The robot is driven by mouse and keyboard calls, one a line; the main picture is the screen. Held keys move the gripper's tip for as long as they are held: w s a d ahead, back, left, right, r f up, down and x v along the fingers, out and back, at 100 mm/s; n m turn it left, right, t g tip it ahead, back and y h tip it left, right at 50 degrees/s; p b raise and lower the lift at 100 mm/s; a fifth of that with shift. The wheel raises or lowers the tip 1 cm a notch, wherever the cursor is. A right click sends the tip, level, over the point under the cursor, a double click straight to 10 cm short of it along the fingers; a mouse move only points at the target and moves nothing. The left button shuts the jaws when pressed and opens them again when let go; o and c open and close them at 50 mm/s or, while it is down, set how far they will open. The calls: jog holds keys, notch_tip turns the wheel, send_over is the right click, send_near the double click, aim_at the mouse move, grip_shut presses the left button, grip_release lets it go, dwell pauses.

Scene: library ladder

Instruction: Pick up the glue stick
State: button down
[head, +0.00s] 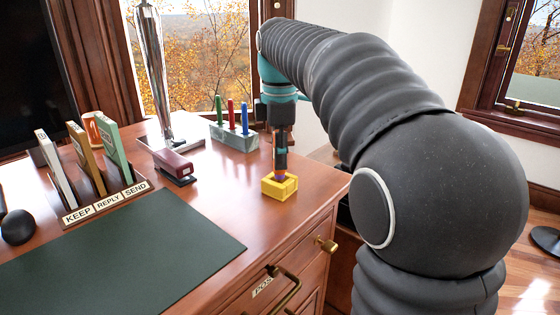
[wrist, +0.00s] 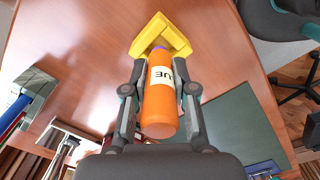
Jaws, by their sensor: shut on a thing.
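The glue stick (wrist: 161,95) is an orange cylinder with a white label and a purple end, seen in the wrist view. My gripper (wrist: 160,100) has a finger on each side of it and is shut on it. In the head view my gripper (head: 281,160) points straight down over a small yellow holder (head: 280,188) near the desk's right edge. The holder also shows in the wrist view (wrist: 157,31), at the glue stick's purple end. I cannot tell whether that end is inside the holder or just above it.
A grey pen block (head: 234,138) with green, red and blue pens stands behind, left of my gripper. A dark red stapler (head: 174,164), a letter rack (head: 103,200) and an orange mug (head: 92,129) are further left. A green desk mat (head: 125,255) lies in front.

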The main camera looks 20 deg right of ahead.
jog(key=s+d+r, duration=0.8)
jog(key=shift+d, duration=0.3)
jog(key=shift+w, duration=0.1)
dwell(0.5)
